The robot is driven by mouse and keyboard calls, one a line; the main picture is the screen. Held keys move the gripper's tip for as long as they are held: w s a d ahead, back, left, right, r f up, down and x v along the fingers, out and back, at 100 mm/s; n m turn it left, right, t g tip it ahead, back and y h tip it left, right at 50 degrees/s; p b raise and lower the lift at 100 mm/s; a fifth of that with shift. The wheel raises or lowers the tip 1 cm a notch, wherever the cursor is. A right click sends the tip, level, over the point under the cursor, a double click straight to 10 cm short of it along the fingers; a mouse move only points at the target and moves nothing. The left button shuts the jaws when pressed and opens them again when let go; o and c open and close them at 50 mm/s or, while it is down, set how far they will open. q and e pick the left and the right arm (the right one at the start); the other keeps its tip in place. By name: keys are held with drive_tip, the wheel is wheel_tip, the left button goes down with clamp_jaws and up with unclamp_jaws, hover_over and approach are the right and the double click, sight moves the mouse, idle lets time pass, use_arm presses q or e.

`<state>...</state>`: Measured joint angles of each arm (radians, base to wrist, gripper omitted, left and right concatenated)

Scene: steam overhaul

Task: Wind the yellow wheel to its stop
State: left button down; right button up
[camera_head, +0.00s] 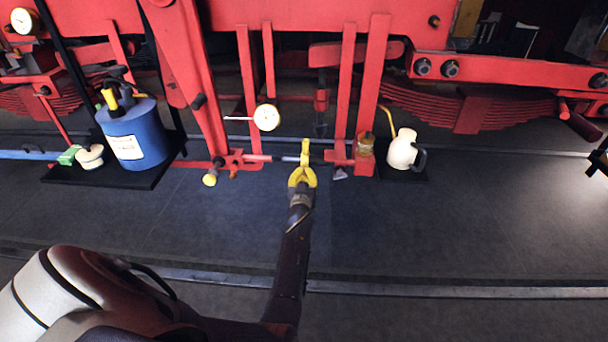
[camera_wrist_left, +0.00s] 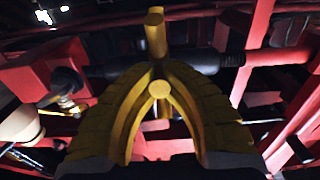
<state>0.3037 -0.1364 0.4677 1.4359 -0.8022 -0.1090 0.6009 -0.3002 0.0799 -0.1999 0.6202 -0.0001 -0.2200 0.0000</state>
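The yellow wheel (camera_head: 306,152) sits on a horizontal rod between two red brackets, low on the red frame. In the left wrist view its yellow bars show (camera_wrist_left: 155,32), one upright across the dark rod and one round end facing the camera between my fingers. My left gripper (camera_head: 303,172) has yellow fingers that close in around this bar, the tips meeting at the wheel; it also shows in the left wrist view (camera_wrist_left: 158,68). The exact contact is partly hidden. A dark piece at the right edge, cut off, looks like my right gripper (camera_head: 599,158); its fingers are unclear.
A blue can (camera_head: 134,135) and a small pale pot (camera_head: 90,157) stand on a black mat at left. A cream oil can (camera_head: 403,150) stands right of the brackets. A white dial gauge (camera_head: 267,117) is above the rod. The dark floor in front is clear.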

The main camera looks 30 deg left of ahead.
use_arm(q)
drive_tip(key=shift+f, duration=0.15)
drive_tip(key=shift+w+a+f, duration=0.1)
drive_tip(key=shift+w+f, duration=0.1)
drive_tip(key=shift+f, duration=0.3)
drive_tip(key=shift+w+a+f, duration=0.1)
drive_tip(key=shift+w+f, duration=0.05)
drive_tip(key=shift+f, duration=0.35)
drive_tip(key=shift+w+f, duration=0.1)
drive_tip(key=shift+f, duration=0.05)
drive_tip(key=shift+w+a+f, duration=0.1)
drive_tip(key=shift+w+f, duration=0.1)
drive_tip(key=shift+f, duration=0.15)
drive_tip(key=shift+r, duration=0.1)
drive_tip(key=c, duration=1.2)
unclamp_jaws()
drive_tip(key=shift+c, duration=0.2)
